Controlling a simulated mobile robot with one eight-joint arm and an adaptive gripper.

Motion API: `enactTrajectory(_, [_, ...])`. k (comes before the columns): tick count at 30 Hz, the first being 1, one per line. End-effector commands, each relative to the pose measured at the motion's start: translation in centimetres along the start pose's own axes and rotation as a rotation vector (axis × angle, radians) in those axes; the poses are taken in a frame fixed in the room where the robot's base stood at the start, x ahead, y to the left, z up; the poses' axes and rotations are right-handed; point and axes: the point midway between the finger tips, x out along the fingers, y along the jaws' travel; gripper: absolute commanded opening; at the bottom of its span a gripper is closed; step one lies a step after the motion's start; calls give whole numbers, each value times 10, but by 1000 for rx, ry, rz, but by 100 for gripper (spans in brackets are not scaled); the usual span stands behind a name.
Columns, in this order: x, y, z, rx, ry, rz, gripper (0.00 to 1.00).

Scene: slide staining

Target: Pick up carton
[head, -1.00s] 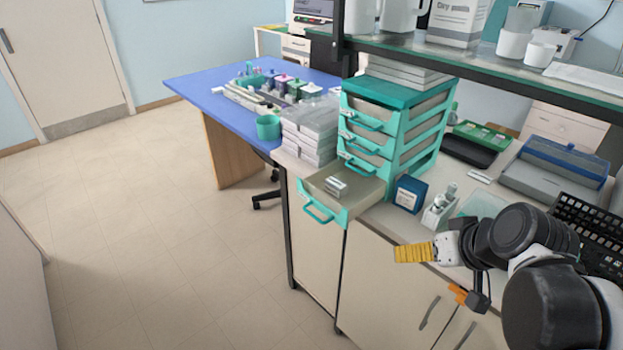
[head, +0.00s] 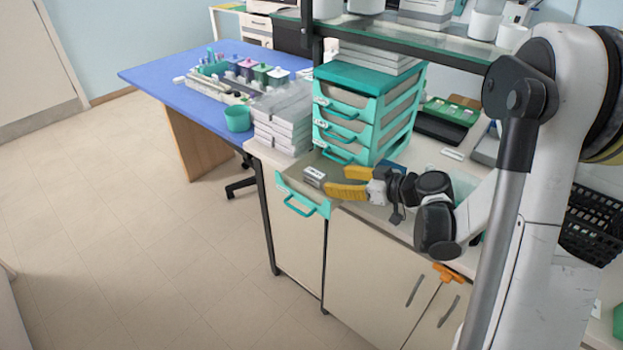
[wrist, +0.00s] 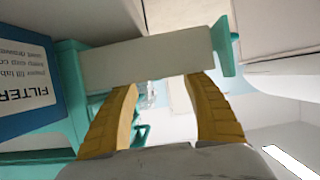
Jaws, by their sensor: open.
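A small grey-and-white carton (head: 314,176) lies in the pulled-out drawer (head: 308,203) of the teal drawer unit. My gripper (head: 336,181) is open, its yellow fingers pointing left just right of this carton, with a gap between. In the wrist view my gripper (wrist: 161,84) has nothing visible between its fingers. A pale drawer panel (wrist: 150,62) with teal edges crosses beyond the fingertips. The small carton cannot be made out there. A blue-and-white carton labelled FILTER (wrist: 28,85) stands close on the left; in the head view it seems hidden behind my gripper.
The teal drawer unit (head: 362,80) rises behind my gripper. White boxes (head: 283,122) are stacked left of it, and a green cup (head: 238,118) stands on the blue table (head: 170,82). A glass shelf (head: 455,45) hangs above the bench. Open floor lies left.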

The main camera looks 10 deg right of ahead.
Motion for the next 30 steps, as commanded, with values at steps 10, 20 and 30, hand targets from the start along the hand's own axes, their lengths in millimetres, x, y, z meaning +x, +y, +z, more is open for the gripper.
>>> enactTrajectory(10, [32, 0, 1, 0, 0, -1, 58])
enactTrajectory(20, [68, 0, 0, 1, -1, 1, 58])
enactTrajectory(30, [68, 0, 0, 1, -1, 1, 19])
